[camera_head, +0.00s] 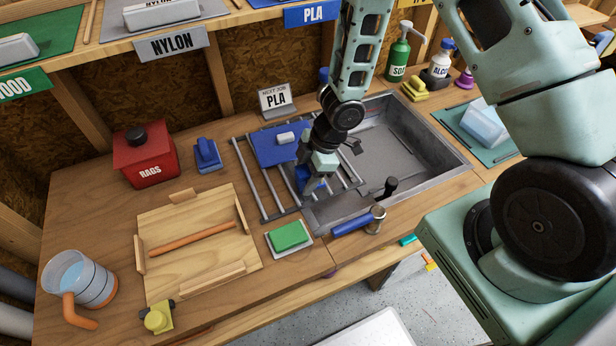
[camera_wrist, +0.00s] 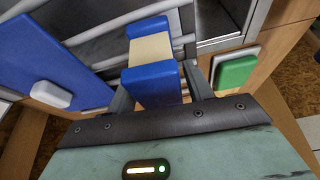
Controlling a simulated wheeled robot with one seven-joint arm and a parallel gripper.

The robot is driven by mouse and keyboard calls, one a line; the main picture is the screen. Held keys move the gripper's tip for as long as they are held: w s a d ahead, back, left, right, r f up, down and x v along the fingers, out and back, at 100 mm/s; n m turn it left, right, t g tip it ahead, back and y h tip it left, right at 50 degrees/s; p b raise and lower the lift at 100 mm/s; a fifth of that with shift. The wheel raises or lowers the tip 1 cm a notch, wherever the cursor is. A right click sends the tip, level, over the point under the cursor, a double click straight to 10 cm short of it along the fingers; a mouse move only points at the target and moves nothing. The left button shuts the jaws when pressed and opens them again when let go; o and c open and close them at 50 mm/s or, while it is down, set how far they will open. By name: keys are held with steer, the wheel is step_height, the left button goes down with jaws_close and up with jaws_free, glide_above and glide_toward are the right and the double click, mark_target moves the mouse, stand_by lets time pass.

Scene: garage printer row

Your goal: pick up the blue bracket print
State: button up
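The blue bracket print (camera_wrist: 152,85) is a blue U-like piece with a cream band across its middle in the wrist view. In the head view the blue piece (camera_head: 309,184) shows low at the rack's front, partly hidden by my gripper. My gripper (camera_head: 318,182) points down over it. In the wrist view my gripper's fingers (camera_wrist: 160,92) stand on either side of the bracket's near block, very close to it. Whether both fingers press on it I cannot tell. The bracket is at the metal bar rack (camera_head: 268,192); whether it rests on the bars is unclear.
A blue plate (camera_head: 270,147) with a white block lies on the rack, left of my gripper. The sink (camera_head: 430,150) is to the right. A green block (camera_head: 288,235) on a white pad and a blue-handled hammer (camera_head: 352,224) are in front. A red rags box (camera_head: 145,160) stands left.

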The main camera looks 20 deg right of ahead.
steer(key=c, duration=0.7)
steer(key=shift+r, duration=0.1)
